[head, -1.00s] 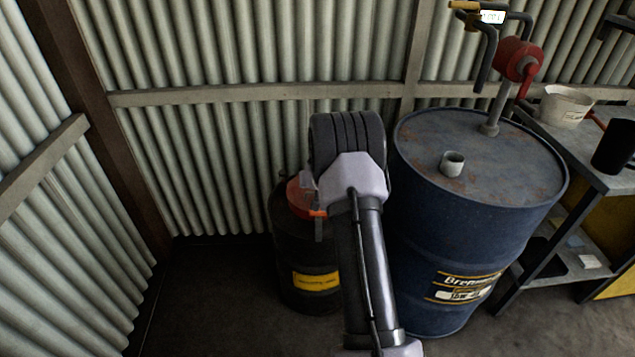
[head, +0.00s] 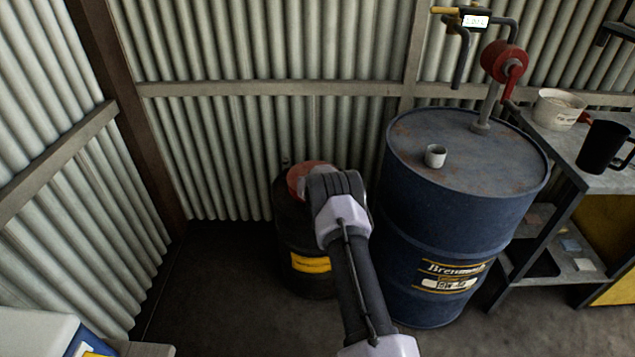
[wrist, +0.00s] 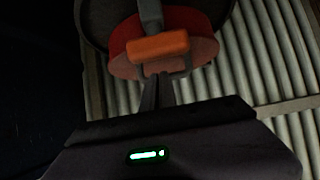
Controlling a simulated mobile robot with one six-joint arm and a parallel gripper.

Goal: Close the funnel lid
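The red funnel (head: 300,178) sits on top of a black drum with a yellow label (head: 310,264). In the wrist view the red funnel (wrist: 190,22) fills the top middle, with an orange handle (wrist: 158,46) on its near side and a grey bar above the handle. I cannot tell the lid apart from the funnel. The dark fingers of my gripper (wrist: 157,92) look close together, just below the handle. I cannot tell whether they touch it. In the head view my wrist covers the funnel's right side and hides the fingers.
A large blue drum (head: 455,225) stands close to the right of my arm, with a red hand pump (head: 504,61) on it. A shelf bench (head: 600,178) stands further right. Corrugated walls (head: 235,145) close in behind and left.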

